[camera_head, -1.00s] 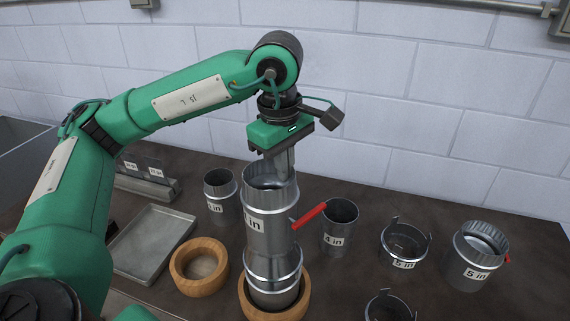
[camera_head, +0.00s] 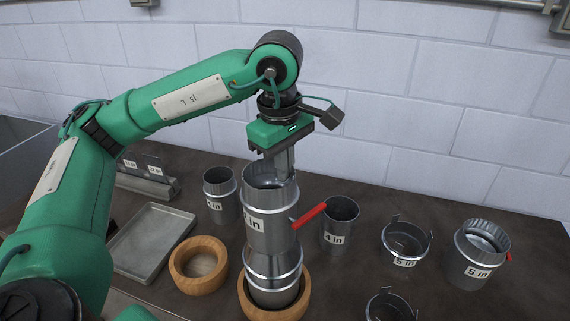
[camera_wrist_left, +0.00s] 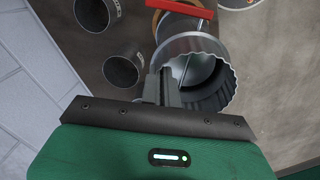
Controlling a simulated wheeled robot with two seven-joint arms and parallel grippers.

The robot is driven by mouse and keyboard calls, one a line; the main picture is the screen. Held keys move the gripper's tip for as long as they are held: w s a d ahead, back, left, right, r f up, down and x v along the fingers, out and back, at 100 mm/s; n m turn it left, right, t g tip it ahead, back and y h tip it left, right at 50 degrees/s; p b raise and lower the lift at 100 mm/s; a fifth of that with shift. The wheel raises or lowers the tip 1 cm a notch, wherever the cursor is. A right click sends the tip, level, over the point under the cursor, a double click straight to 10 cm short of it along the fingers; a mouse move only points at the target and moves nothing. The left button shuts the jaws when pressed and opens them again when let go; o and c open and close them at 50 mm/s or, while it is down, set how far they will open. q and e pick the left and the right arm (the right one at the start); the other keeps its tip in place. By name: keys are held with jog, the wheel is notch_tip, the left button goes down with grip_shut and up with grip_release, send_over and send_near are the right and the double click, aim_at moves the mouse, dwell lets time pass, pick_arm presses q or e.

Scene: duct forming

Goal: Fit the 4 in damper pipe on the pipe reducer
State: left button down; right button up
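The damper pipe (camera_head: 268,226), a shiny metal tube with a red handle and a partly hidden "in" label, stands upright above the pipe reducer (camera_head: 273,283). Its lower end meets the reducer's top; I cannot tell how deep it sits. The reducer stands in a wooden ring (camera_head: 246,312). My left gripper (camera_head: 284,172) points down at the pipe's upper rim, its fingers closed on the wall. In the left wrist view the fingers (camera_wrist_left: 168,86) pinch the rim beside the crimped opening of the pipe (camera_wrist_left: 212,88). My right gripper is not in view.
An empty wooden ring (camera_head: 181,265) and a grey tray (camera_head: 150,240) lie left. A small pipe (camera_head: 222,200) stands behind. A 4 in pipe (camera_head: 337,238), a 5 in collar with tabs (camera_head: 404,258) and a 5 in pipe (camera_head: 470,272) stand right. Another tabbed collar (camera_head: 388,312) is at the front.

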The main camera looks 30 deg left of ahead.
pick_arm(q)
jog(key=shift+f, duration=0.3)
jog(key=c, duration=1.6)
grip_release()
jog(key=shift+r+b, duration=0.4)
jog(key=shift+r, duration=0.1)
jog(key=shift+s+a+r, duration=0.1)
jog(key=shift+s+r, duration=0.1)
jog(key=shift+r, duration=1.95)
jog(key=shift+s+r, duration=0.2)
jog(key=shift+r, duration=1.95)
jog(key=shift+s+a+r, duration=0.1)
jog(key=shift+s+r, duration=0.1)
jog(key=shift+r, duration=1.95)
jog(key=shift+f, duration=0.1)
